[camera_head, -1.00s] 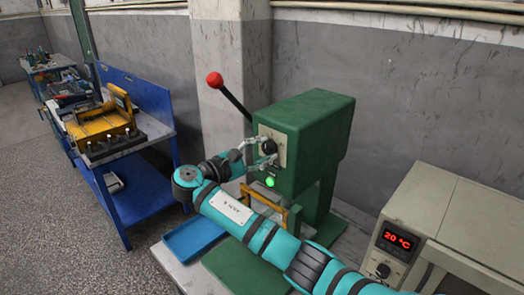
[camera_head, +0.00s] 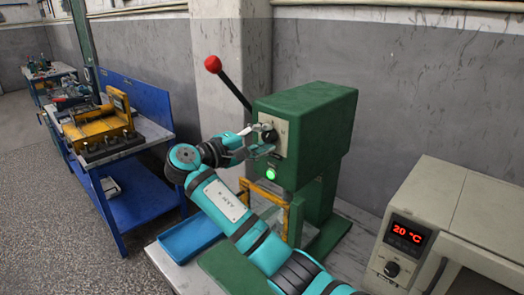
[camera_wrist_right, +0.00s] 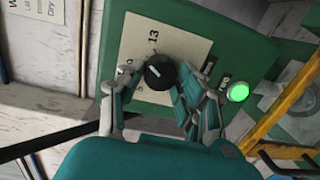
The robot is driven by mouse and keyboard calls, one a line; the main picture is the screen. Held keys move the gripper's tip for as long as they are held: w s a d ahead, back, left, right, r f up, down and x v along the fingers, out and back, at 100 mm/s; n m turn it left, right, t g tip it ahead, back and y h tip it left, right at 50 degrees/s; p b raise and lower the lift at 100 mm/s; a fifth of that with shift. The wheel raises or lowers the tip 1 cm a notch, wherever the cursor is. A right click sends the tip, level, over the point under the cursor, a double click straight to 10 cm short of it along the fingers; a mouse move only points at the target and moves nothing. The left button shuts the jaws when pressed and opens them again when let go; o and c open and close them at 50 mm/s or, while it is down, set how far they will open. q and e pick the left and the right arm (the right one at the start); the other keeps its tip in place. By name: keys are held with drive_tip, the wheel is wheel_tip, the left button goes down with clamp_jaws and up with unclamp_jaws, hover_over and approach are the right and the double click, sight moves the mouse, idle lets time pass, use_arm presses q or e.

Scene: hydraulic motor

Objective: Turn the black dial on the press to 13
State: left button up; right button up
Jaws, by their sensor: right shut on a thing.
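The green press (camera_head: 310,120) stands on the table in the head view, with a light dial plate on its front. Its black dial (camera_head: 269,136) also shows in the right wrist view (camera_wrist_right: 161,72). There a white mark on the dial points towards the upper left of the picture, and "13" is printed on the plate above the dial. My right gripper (camera_head: 262,142) is at the plate, its two fingers on either side of the dial and shut on it. It also shows in the right wrist view (camera_wrist_right: 160,88). My left gripper is not in view.
A green light (camera_head: 271,175) glows below the dial. A red-knobbed lever (camera_head: 213,64) sticks up beside the press. A blue tray (camera_head: 190,236) lies in front. A beige oven (camera_head: 440,210) reading 20 °C stands at the right.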

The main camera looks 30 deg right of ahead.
drive_tip(key=m+b, duration=0.3)
drive_tip(key=shift+f, duration=0.25)
drive_tip(key=shift+r+m+b, duration=0.2)
drive_tip(key=shift+m+b, duration=0.8)
drive_tip(key=shift+b, duration=0.2)
drive_tip(key=o, duration=1.1)
drive_tip(key=shift+o, duration=0.2)
drive_tip(key=shift+r+y, duration=0.1)
drive_tip(key=shift+y, duration=0.2)
drive_tip(key=v, duration=1.2)
drive_tip(key=shift+s, duration=0.1)
